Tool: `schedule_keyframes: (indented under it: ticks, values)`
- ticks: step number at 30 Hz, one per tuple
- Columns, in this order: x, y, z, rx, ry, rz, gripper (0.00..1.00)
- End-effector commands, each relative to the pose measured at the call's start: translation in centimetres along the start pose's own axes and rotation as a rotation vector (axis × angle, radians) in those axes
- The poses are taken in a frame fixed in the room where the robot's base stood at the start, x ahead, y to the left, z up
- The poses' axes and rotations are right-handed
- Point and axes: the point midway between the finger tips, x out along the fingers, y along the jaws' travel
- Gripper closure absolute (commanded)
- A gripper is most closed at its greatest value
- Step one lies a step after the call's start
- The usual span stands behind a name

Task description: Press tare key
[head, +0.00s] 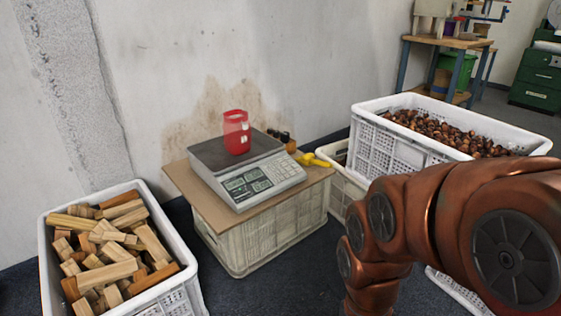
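A grey scale (246,173) with a dark weighing plate stands on a brown board laid over a crate, near the wall. Its front panel has small display windows on the left and a keypad (284,170) on the right. The single keys are too small to read, so I cannot tell which is the tare key. A red bag or cup (236,132) with a pale label stands upright on the plate. My copper-coloured arm fills the lower right, bent downward. My gripper is out of view.
The board (316,178) rests on a pale crate (270,232). A yellow-handled tool (313,160) and small dark items lie beside the scale. A white crate of wood blocks (186,262) stands left, a white crate of chestnuts (400,151) right. A workbench (446,42) is behind.

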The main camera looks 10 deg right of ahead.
Motion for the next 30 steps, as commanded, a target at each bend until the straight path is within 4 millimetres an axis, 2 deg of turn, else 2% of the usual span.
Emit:
schedule_keyframes:
  ticks: [1, 9, 30]
  values:
    - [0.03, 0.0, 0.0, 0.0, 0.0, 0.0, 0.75]
    - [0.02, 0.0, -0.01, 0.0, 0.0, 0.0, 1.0]
    - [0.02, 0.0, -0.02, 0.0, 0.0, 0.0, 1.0]
